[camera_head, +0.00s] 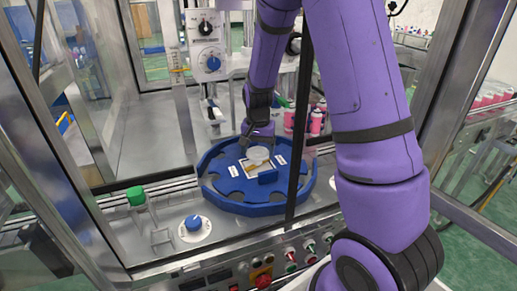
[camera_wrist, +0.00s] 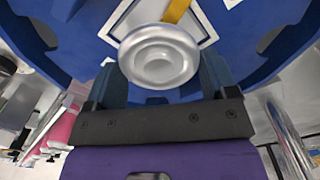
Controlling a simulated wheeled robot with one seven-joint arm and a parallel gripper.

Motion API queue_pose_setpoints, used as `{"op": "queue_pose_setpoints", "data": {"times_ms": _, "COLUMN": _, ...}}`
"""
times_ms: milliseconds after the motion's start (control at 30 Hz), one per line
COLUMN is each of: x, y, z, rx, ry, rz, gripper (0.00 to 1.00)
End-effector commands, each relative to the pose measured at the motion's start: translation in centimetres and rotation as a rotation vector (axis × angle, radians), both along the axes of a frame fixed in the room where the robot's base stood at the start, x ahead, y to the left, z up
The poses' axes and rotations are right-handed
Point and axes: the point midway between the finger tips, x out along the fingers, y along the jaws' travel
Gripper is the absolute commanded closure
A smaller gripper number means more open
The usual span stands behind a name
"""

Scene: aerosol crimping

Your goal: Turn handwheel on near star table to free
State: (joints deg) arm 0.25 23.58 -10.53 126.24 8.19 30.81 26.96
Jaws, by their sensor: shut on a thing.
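The blue star table (camera_head: 225,193) lies flat on the machine deck, with notches around its rim and small white labels on top. The round silver handwheel (camera_head: 258,154) sits near its middle, over a white-framed plate; it also shows large in the wrist view (camera_wrist: 158,58). A yellow pointer (camera_wrist: 176,11) shows beside the handwheel. My gripper (camera_head: 259,139) reaches down from behind the table. In the wrist view my gripper (camera_wrist: 163,76) has a dark finger on each side of the handwheel and is shut on it. The label text is too small to read.
A black post (camera_head: 300,120) stands in front of the table. Pink cans (camera_head: 316,121) stand behind it to the right. A red button (camera_head: 262,281) is on the front panel.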

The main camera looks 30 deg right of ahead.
Motion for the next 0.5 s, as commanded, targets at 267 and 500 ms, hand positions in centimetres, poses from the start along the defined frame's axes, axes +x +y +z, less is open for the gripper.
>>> {"op": "queue_pose_setpoints", "data": {"times_ms": 267, "x": 0.12, "y": 0.08, "z": 0.04, "rx": 0.0, "ry": -0.001, "rz": 0.228, "gripper": 0.45}}
{"op": "queue_pose_setpoints", "data": {"times_ms": 500, "x": 0.15, "y": 0.16, "z": 0.04, "rx": 0.0, "ry": -0.001, "rz": 0.373, "gripper": 0.45}}
